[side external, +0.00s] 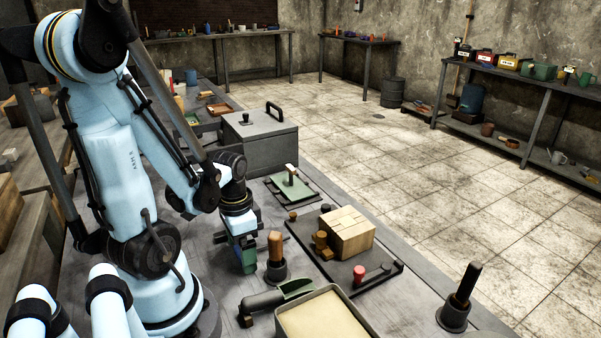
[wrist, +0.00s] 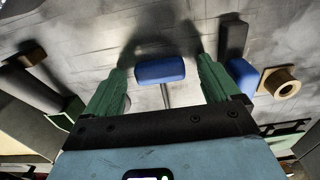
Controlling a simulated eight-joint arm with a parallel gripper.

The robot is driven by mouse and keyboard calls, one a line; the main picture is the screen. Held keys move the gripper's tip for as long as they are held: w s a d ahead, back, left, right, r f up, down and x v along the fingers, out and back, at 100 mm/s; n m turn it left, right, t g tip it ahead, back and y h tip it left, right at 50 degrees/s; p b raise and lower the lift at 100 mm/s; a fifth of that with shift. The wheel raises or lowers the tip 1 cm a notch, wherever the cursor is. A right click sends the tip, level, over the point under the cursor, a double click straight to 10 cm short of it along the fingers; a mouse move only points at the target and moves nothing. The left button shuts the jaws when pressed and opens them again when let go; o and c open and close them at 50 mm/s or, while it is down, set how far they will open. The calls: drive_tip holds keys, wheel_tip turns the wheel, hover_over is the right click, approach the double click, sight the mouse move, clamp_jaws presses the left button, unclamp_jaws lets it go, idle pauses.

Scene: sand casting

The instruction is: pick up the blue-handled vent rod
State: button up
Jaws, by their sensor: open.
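The vent rod shows in the wrist view as a blue handle (wrist: 160,69) with a thin grey shaft running down toward the gripper's palm. My gripper (wrist: 162,76) is open, with one green finger on each side of the blue handle and a visible gap to each. Nothing is gripped. In the side external view my gripper (side external: 246,260) points down low over the grey bench. I cannot make out the blue handle in that view.
Close right of my gripper stands a brown-handled tool in a dark cup (side external: 275,269). A sand-filled tray (side external: 286,331) and a dark scoop (side external: 264,301) lie in front. A wooden block (side external: 347,234) sits on a dark board to the right. A grey lidded box (side external: 255,140) stands behind.

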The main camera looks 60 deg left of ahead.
drive_tip(key=shift+c, duration=0.4)
drive_tip(key=c, duration=1.1)
drive_tip(key=shift+r, duration=0.2)
drive_tip(key=shift+r, duration=4.8)
